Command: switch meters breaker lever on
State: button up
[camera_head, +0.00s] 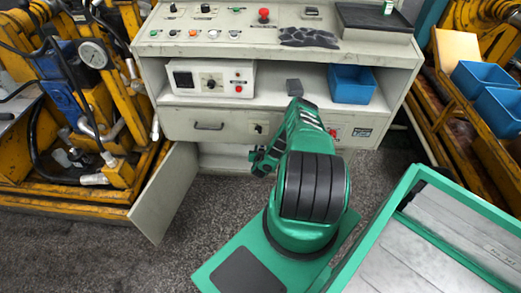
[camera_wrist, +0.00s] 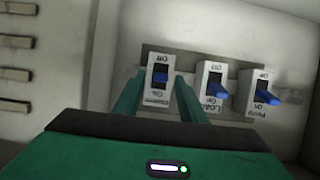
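The middle breaker (camera_wrist: 211,82) and the right breaker (camera_wrist: 260,91) have levers that stick out and downward. My gripper (camera_wrist: 161,75) is open, one finger on each side of the left breaker; I cannot tell whether it touches. In the head view my gripper (camera_head: 262,160) is low before the cabinet, and the breakers are hidden.
The grey control cabinet (camera_head: 295,112) has its lower door (camera_head: 165,190) swung open at the left. A blue bin (camera_head: 352,84) is on its shelf. Yellow machinery (camera_head: 105,165) stands left, and a green-framed table (camera_head: 385,232) is at front right.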

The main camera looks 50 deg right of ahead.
grip_shut()
jog(key=shift+d+r+g+y, duration=0.15)
jog(key=shift+r+g+y, duration=0.25)
jog(key=shift+y, duration=0.1)
grip_release()
jog(key=v, duration=1)
jog(key=shift+a+r, duration=0.15)
jog(key=shift+a, duration=0.1)
